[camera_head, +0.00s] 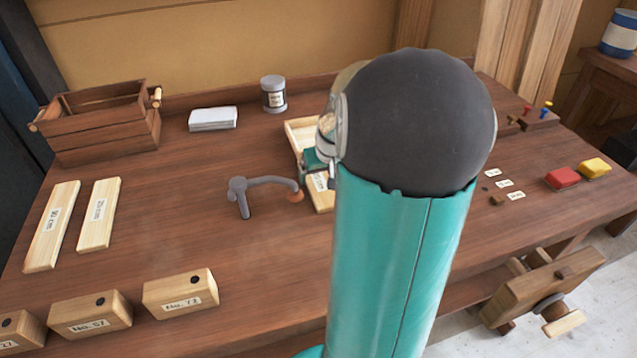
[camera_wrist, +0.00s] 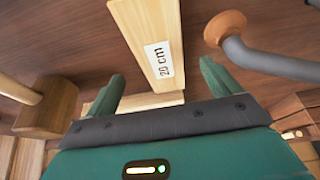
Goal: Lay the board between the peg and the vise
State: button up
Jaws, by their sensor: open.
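A pale board labelled 20 cm (camera_wrist: 150,35) lies on the bench, partly hidden by my arm in the head view (camera_head: 321,199). My gripper (camera_wrist: 160,85) is open, with one finger on each side of the board's near end and gaps visible. I cannot tell whether it touches the board. My gripper also shows beside the arm in the head view (camera_head: 318,160). The wooden vise (camera_head: 540,288) is at the bench's front right. A small brown block (camera_head: 497,200), possibly the peg, stands by several small labels on the right of the bench.
A grey holdfast with an orange pad (camera_head: 265,188) stands close left of the board. Two pale boards (camera_head: 52,228) (camera_head: 99,214) lie at the left. Numbered blocks (camera_head: 180,292) line the front. Red (camera_head: 562,179) and yellow (camera_head: 594,168) items lie right.

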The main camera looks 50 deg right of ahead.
aim_at(320, 181)
jog(key=shift+w+x, duration=0.2)
jog(key=shift+x, duration=1.1)
jog(key=shift+w+x, duration=0.15)
jog(key=shift+x, duration=1.15)
jog(key=shift+d+r, duration=0.1)
jog(key=shift+r, duration=0.05)
jog(key=c, duration=1.2)
jog(key=shift+r, duration=0.1)
